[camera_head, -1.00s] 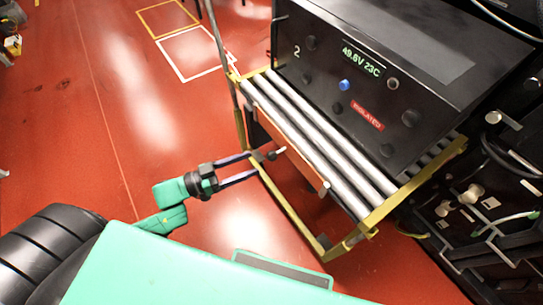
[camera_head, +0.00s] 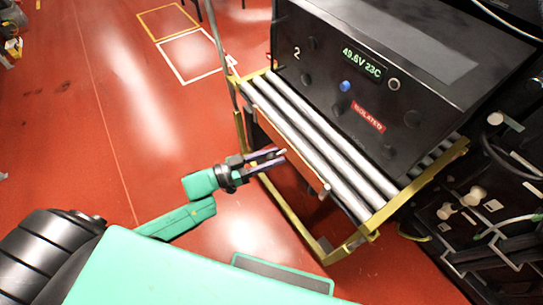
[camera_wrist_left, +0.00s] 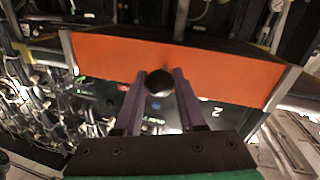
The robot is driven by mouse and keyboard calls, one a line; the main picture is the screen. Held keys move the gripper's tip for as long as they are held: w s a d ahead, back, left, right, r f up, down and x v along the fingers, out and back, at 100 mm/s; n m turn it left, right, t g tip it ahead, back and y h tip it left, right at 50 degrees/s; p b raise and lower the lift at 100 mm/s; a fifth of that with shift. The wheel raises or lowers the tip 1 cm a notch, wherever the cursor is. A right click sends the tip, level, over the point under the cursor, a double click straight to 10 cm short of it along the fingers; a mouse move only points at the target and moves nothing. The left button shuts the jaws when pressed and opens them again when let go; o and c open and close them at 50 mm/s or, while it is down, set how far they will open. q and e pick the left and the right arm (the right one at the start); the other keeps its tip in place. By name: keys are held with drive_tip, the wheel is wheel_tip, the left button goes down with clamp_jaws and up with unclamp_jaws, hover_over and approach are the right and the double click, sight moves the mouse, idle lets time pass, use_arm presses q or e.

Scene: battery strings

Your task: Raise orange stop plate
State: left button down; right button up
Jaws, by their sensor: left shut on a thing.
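The orange stop plate (camera_head: 308,170) runs along the front edge of the roller stand, beside the rollers. In the left wrist view the plate (camera_wrist_left: 225,72) is a wide orange panel with a dark round knob (camera_wrist_left: 158,83) near its middle. My left gripper (camera_head: 282,156) reaches the plate from the left in the head view. In the left wrist view its two fingers (camera_wrist_left: 160,84) are on either side of the knob and shut on it. The knob is mostly hidden by the fingers in the head view. My right gripper is not in view.
A black battery unit (camera_head: 375,90) reading 49.6V 23C, with a red ISOLATED label, sits on the steel rollers (camera_head: 318,146). A yellow frame (camera_head: 290,212) surrounds the rollers. Dark equipment with cables stands at the right.

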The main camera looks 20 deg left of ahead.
sight(272, 155)
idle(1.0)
use_arm(q)
drive_tip(key=shift+r, duration=0.15)
wheel_tip(272, 155, up, 6)
drive_tip(key=p, duration=0.6)
drive_tip(key=shift+w+f, duration=0.15)
drive_tip(key=shift+f, duration=0.15)
drive_tip(key=c, duration=0.6)
unclamp_jaws()
drive_tip(key=shift+r, duration=0.1)
drive_tip(key=shift+o, duration=0.4)
drive_tip(key=shift+f, duration=0.2)
